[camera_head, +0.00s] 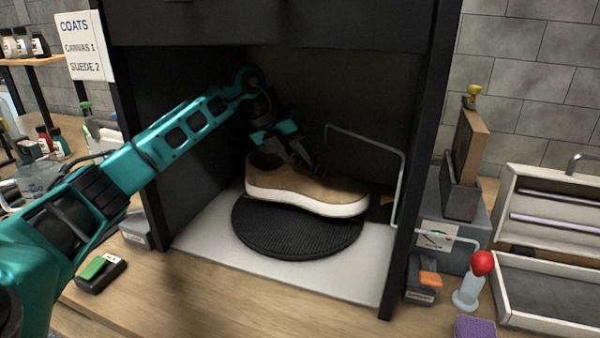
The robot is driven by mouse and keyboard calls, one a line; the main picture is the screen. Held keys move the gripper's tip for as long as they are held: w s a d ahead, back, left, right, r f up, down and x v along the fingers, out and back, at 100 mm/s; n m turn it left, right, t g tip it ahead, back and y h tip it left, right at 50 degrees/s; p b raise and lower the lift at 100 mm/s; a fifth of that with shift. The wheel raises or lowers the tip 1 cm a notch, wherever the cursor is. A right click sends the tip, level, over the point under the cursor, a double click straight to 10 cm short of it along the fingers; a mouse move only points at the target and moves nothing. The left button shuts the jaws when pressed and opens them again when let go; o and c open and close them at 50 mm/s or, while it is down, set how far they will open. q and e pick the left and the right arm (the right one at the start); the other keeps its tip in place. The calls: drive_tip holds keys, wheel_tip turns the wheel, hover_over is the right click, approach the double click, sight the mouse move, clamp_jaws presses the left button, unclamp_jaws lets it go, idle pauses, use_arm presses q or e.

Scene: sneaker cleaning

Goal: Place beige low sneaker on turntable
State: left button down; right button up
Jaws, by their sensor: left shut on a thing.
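The beige low sneaker (290,187), tan with a white sole, is inside the black booth over the turntable (297,236), a round black ribbed disc. Its toe points right. The sneaker covers the back part of the disc; I cannot tell whether the sole touches it. My left gripper (302,162) reaches in from the left and is shut on the sneaker at its upper, near the tongue. The fingertips are partly hidden by the shoe. My right gripper is not in view.
The booth's dark side walls (412,150) and top edge (270,28) close in around my left arm. A bent metal rod (365,137) stands right of the sneaker. The white booth floor (340,272) is bare in front. A red-topped bottle (470,283) stands outside, right.

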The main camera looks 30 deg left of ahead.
use_arm(q)
wheel_tip(320, 180, down, 3)
drive_tip(key=shift+r, duration=0.1)
drive_tip(key=c, duration=0.9)
unclamp_jaws()
drive_tip(key=shift+o, duration=0.2)
